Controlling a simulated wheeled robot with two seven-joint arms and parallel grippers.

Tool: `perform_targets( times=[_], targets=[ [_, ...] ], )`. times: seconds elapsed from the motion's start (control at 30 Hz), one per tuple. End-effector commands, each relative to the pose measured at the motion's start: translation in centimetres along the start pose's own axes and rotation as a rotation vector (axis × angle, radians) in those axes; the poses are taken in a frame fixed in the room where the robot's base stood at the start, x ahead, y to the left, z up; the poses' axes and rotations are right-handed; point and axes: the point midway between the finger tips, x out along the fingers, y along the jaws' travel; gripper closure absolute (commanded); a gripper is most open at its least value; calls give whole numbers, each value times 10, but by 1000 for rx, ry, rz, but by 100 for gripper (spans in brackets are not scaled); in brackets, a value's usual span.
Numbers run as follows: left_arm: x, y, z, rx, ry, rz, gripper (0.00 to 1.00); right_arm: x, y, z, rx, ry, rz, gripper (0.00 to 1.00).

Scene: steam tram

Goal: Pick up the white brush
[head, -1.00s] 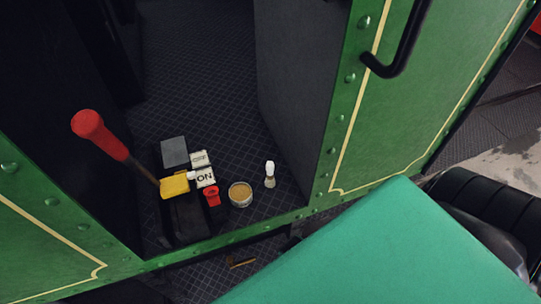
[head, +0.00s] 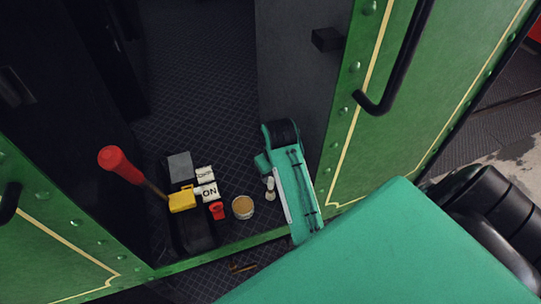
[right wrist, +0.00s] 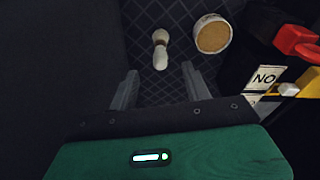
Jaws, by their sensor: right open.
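The white brush (head: 270,188) stands upright on the dark patterned floor just inside the doorway, partly covered by my right arm in the head view. In the right wrist view the brush (right wrist: 160,49), with a white handle and a beige lower end, is just beyond the tips of my right gripper (right wrist: 160,78). The gripper's two grey fingers are spread apart with nothing between them. The brush lies roughly in line with the gap, not touched. My left gripper is not in view.
A small tub (head: 243,207) with a tan filling stands left of the brush. A black control block (head: 193,238) with a red-handled lever (head: 116,160) and a yellow piece (head: 182,199) is further left. The green door frame and a grey panel (head: 290,75) bound the right side.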

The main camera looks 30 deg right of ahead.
Motion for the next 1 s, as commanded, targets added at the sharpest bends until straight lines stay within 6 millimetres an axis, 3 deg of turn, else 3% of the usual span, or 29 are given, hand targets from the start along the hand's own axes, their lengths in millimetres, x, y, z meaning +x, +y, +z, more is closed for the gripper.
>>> perform_targets(
  times=[0.1, 0.2, 0.37, 0.6, 0.83, 1.0],
  targets=[
    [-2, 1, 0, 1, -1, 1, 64, -14, 0, -12, 12, -14, -24, 51],
    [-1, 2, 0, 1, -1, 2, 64, -12, 1, -15, 15, -22, -32, 51],
    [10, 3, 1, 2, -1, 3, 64, 14, 0, -14, 14, -26, -34, 51],
    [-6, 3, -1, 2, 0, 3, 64, 53, -2, -14, 14, -25, -35, 51],
    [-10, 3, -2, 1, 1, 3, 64, 70, -2, -14, 15, -23, -34, 51],
    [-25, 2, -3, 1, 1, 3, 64, 86, 0, -14, 15, -26, -35, 51]
  ],
)
